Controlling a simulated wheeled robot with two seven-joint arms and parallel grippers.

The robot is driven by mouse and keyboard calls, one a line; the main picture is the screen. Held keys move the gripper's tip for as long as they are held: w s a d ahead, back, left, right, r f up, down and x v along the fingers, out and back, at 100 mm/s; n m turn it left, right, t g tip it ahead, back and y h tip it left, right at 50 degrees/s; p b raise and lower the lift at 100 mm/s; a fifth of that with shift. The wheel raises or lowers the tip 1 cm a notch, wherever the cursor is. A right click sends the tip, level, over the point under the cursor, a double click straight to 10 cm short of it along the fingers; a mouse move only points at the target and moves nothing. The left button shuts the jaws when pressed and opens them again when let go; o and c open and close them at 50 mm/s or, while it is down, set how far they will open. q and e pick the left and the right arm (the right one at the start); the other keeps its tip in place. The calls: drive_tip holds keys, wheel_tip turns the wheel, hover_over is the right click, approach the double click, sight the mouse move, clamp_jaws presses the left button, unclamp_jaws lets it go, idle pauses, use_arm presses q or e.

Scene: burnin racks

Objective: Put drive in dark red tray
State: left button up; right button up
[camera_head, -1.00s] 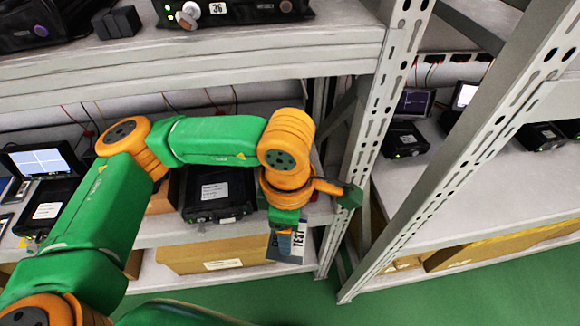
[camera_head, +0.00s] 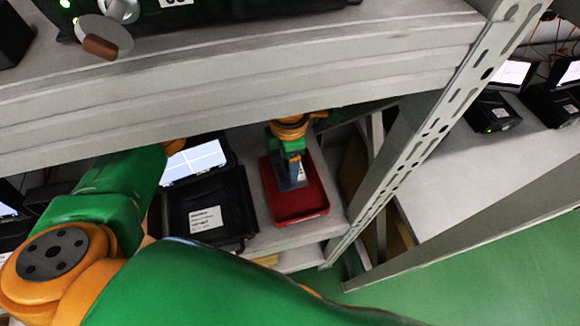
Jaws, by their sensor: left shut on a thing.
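The dark red tray (camera_head: 303,206) lies on the lower shelf near its right end. My left gripper (camera_head: 291,163) reaches down over the back part of the tray. It is shut on the drive (camera_head: 291,179), a small grey flat piece that points downward inside the tray's outline. I cannot tell whether the drive touches the tray floor. My right gripper is not in view.
A black device with a white label (camera_head: 206,219) and a lit screen (camera_head: 195,160) stands left of the tray. The upper shelf (camera_head: 240,85) overhangs the arm. A perforated rack post (camera_head: 425,140) stands to the right.

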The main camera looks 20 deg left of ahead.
use_arm(q)
drive_tip(key=shift+f, duration=1.5)
drive_tip(key=o, duration=1.1)
drive_tip(key=shift+o, duration=0.2)
wheel_tip(320, 180, up, 12)
drive_tip(key=shift+r+p, duration=0.2)
drive_tip(key=shift+p, duration=0.1)
